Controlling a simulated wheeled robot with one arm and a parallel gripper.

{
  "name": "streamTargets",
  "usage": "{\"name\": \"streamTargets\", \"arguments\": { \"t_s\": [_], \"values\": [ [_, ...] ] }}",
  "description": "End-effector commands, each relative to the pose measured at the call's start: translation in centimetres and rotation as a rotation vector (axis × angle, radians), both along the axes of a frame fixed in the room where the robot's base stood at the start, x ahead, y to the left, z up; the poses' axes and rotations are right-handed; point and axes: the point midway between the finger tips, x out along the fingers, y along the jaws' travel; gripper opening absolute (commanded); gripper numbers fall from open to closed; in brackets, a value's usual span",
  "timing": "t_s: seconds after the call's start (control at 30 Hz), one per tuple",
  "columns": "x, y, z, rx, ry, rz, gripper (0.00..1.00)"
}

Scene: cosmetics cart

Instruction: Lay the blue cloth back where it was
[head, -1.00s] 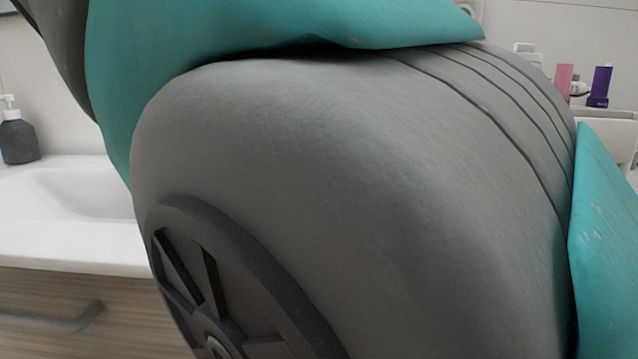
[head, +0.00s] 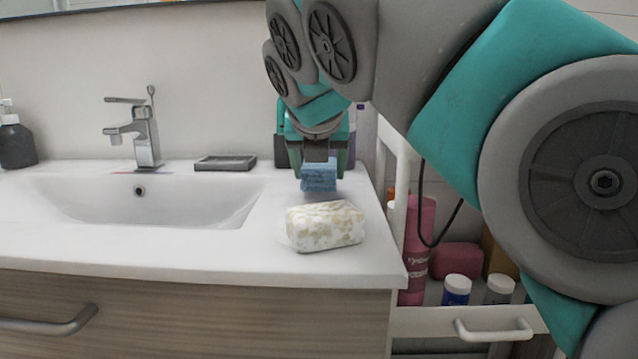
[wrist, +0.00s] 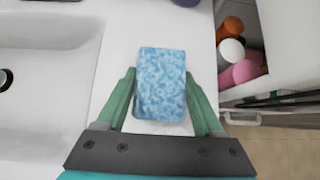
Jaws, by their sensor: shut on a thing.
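The blue cloth (head: 318,177) is a small, mottled light-blue folded block. My gripper (head: 316,158) points down over the right end of the white washbasin counter and is shut on the cloth. In the wrist view, the cloth (wrist: 160,84) sits between the two green fingers of my gripper (wrist: 160,98), with white counter around it. The cloth is low over the counter, behind a white floral-patterned pack (head: 325,226). I cannot tell whether it touches the counter.
The basin (head: 140,205) and tap (head: 140,130) are to the left. A dark soap dish (head: 225,162) lies behind the basin. The white cart (head: 425,321) with bottles and tubs stands right of the counter edge. Counter beside the floral pack is bare.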

Motion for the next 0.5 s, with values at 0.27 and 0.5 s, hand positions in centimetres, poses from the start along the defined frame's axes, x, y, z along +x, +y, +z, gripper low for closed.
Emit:
{"name": "streamTargets", "arguments": {
  "t_s": [0.27, 0.5],
  "values": [
    [-0.1, 0.0, -2.3, 0.001, 0.001, 0.001, 0.13],
    [-0.1, 0.0, -2.3, 0.000, 0.001, 0.000, 0.13]
  ]
}}
